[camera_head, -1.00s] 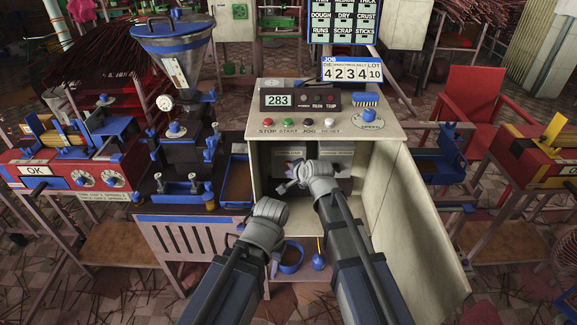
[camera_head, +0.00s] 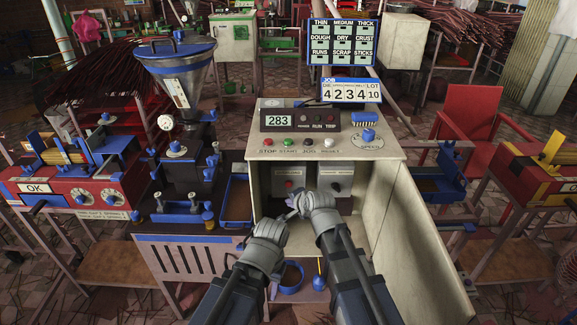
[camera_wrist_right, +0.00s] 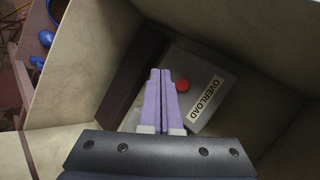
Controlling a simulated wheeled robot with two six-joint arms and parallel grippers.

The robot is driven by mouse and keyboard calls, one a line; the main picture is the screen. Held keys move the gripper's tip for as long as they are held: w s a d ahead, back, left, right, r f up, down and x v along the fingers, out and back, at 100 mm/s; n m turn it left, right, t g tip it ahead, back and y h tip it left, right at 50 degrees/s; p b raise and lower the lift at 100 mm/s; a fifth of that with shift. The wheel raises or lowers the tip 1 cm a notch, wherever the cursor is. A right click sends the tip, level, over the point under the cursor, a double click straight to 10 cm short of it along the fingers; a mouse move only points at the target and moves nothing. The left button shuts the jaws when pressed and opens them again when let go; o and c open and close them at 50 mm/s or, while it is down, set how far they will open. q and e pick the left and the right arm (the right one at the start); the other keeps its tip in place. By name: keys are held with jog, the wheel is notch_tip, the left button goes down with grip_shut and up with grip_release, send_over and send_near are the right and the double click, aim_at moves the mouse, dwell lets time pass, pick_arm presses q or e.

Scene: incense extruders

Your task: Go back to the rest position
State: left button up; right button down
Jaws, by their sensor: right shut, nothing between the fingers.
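My right gripper (camera_head: 292,206) is at the mouth of the open cabinet (camera_head: 400,150), its hand partly hiding its fingers in the head view. In the right wrist view its pale purple fingers (camera_wrist_right: 165,95) are shut together with nothing between them. They point into the cabinet, toward a grey box with a red button (camera_wrist_right: 183,86) and an OVERLOAD label (camera_wrist_right: 205,100); I cannot tell the gap. My left arm's wrist (camera_head: 267,236) is low and in front of the cabinet's left side.
The cabinet door (camera_head: 425,235) stands open at the right, close to my right arm. The hopper machine (camera_head: 180,140) stands at the left, with a blue tray (camera_head: 238,200) beside the cabinet. A blue ring (camera_head: 291,277) lies low between my arms.

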jog(key=s+d+f+n+g+h, duration=0.2)
jog(key=s+d+f+n+g, duration=0.3)
jog(key=s+d, duration=0.4)
jog(key=s+d+f+n+g+h, duration=0.25)
jog(key=s+d+n, duration=0.35)
jog(key=s+d, duration=0.3)
jog(key=s+a+r+n+g+p, duration=0.1)
jog(key=s+a+r+n+p, duration=0.1)
jog(key=a, duration=0.4)
jog(key=s+a+r+n+p, duration=0.1)
jog(key=s+a+r+p, duration=0.3)
jog(key=a+r+p, duration=0.2)
jog(key=shift+s+a+r+n+g+p, duration=0.35)
jog(key=shift+a+r+n+p, duration=0.05)
jog(key=shift+r+p, duration=0.4)
jog(key=shift+h, duration=0.25)
